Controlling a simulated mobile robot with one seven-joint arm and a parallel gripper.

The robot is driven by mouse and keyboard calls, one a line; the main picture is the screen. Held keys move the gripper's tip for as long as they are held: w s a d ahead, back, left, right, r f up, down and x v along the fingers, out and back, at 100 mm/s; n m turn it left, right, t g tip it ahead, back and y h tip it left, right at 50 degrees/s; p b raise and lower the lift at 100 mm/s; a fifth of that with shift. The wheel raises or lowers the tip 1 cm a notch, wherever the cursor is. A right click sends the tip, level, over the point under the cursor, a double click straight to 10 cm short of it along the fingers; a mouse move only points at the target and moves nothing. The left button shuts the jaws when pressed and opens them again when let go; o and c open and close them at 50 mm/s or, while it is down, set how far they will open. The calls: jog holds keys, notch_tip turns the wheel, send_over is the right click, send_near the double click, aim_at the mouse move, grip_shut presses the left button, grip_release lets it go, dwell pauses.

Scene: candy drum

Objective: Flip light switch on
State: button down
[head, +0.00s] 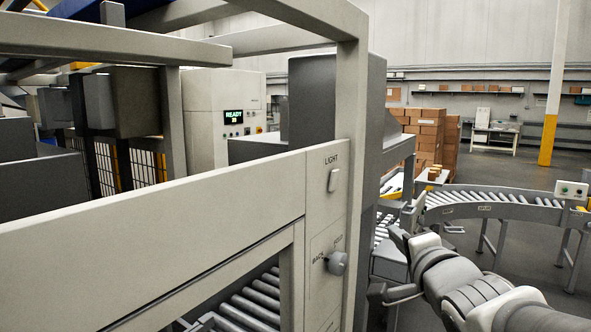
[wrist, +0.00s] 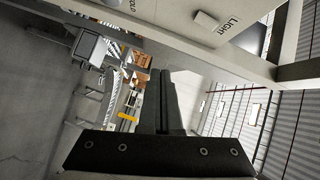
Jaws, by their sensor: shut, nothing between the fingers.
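The light switch (head: 333,179) is a small pale rocker under the word LIGHT on the grey frame post in the head view. I cannot tell which way it is set. In the wrist view the switch (wrist: 206,18) is near the top edge, right of centre, beside its tilted label. My gripper (wrist: 161,74) is shut and empty, its dark fingers pointing up the wrist picture. The fingertips appear below the switch in that view and apart from it. In the head view my arm reaches in from the lower right, right of the post and lower than the switch.
A round grey knob (head: 337,263) sticks out below the switch on the same panel. The post (head: 353,150) and long beam (head: 150,230) edge the machine. A roller conveyor (head: 490,199) curves behind my arm at the right. Stacked boxes (head: 427,135) stand farther back.

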jog(key=r+y, duration=0.1)
jog(key=w+a+r+m+t+y, duration=0.1)
jog(key=r, duration=0.1)
jog(key=r+m+t+y+p, duration=0.1)
jog(key=shift+w+a+r, duration=0.25)
jog(key=shift+a+r, duration=0.05)
jog(key=shift+a, duration=0.1)
jog(key=p, duration=0.2)
send_near(334, 180)
jog(key=w+d, duration=0.4)
jog(key=w, duration=0.1)
jog(key=w+a, duration=0.1)
jog(key=w+a+r, duration=0.1)
jog(key=a, duration=0.1)
jog(key=shift+w+a+r, duration=0.1)
jog(key=shift+a+r, duration=0.05)
jog(key=shift+a, duration=0.15)
jog(key=shift+r, duration=0.1)
